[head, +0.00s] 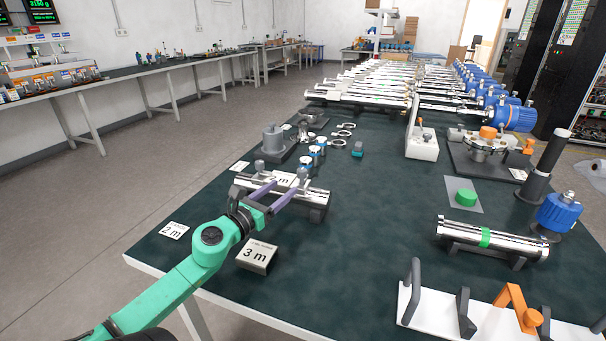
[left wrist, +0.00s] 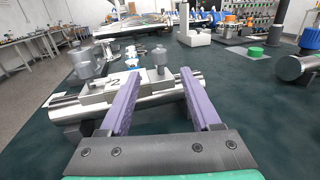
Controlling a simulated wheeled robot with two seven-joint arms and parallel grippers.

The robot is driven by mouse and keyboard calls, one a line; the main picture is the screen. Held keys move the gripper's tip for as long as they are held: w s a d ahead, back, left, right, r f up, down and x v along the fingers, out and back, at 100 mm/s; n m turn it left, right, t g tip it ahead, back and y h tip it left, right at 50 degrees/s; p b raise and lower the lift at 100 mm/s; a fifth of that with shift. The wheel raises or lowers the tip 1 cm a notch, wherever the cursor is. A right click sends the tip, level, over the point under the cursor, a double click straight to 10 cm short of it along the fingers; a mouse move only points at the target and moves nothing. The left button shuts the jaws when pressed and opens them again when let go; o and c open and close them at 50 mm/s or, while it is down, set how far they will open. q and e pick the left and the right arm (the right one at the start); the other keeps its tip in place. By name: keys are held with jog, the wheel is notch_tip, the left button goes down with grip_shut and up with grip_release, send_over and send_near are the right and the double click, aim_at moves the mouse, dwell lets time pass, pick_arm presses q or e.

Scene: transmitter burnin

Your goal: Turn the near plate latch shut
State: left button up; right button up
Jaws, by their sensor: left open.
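A silver cradle (head: 318,197) carries a metal tube and a pale plate marked with a number; it also shows in the left wrist view (left wrist: 155,106). I cannot tell which part is the near latch. My left gripper (head: 289,187), with purple fingers, is open and empty over the plate's front side.
A "3 m" block (head: 257,256) stands close below my left arm, and a "2 m" card (head: 174,230) lies left. The middle of the dark table is clear.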

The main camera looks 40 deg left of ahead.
aim_at(299, 175)
pick_arm(q)
jog(key=w, duration=0.7)
jog(key=w+a, duration=0.1)
jog(key=w, duration=0.2)
jog(key=shift+w+a, duration=0.1)
jog(key=shift+w, duration=0.05)
grip_shut()
